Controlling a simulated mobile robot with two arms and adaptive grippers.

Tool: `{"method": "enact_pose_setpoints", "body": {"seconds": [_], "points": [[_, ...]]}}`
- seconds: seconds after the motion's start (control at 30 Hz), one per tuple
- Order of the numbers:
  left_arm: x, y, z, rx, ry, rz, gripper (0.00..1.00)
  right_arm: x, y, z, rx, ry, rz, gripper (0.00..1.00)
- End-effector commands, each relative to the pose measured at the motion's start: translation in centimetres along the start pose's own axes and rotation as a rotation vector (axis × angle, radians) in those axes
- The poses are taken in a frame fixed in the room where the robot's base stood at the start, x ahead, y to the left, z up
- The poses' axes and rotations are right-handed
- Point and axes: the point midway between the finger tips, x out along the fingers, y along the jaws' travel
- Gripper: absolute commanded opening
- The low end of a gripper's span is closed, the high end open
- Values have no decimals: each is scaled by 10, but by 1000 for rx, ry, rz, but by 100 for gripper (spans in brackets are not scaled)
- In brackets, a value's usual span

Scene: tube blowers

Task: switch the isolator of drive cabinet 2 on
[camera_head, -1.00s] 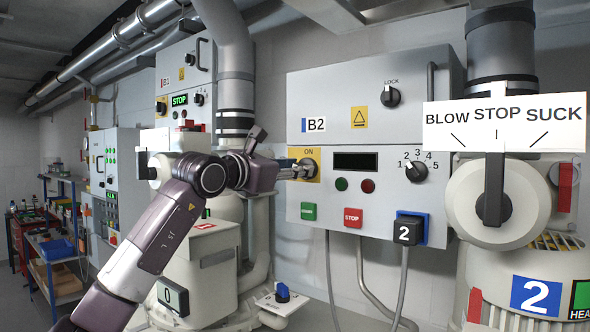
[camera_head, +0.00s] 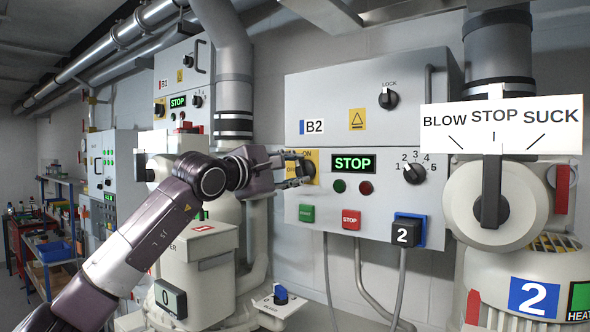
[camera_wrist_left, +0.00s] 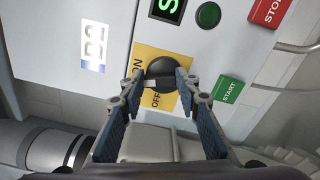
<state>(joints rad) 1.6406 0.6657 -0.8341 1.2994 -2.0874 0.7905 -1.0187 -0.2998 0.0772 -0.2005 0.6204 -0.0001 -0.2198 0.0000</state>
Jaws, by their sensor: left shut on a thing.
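Drive cabinet 2 is the grey box marked B2 (camera_head: 388,115). Its isolator (camera_head: 310,168) is a dark rotary knob on a yellow ON/OFF plate at the cabinet's left edge; in the left wrist view the knob (camera_wrist_left: 161,70) lies between the fingertips. My left gripper (camera_head: 295,170) is shut on this knob, as the wrist view of the gripper (camera_wrist_left: 160,82) also shows. The exact pointing of the knob is partly hidden by the fingers. The cabinet's display (camera_head: 354,163) is lit and reads STOP in green. My right gripper is not in view.
Beside the isolator are a green START button (camera_head: 306,213), a red STOP button (camera_head: 351,219) and a numbered selector (camera_head: 414,173). The LOCK knob (camera_head: 388,98) sits above. A blower with a BLOW/STOP/SUCK lever (camera_head: 492,190) stands at right.

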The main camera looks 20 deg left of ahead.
Motion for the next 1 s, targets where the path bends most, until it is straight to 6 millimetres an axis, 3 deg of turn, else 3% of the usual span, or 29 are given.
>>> {"method": "enact_pose_setpoints", "body": {"seconds": [0.4, 1.0], "points": [[0, -1, 2, 262, -1, 1, 6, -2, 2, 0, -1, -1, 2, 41], [0, -2, 2, 335, -1, 0, 6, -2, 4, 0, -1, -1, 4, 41]]}}
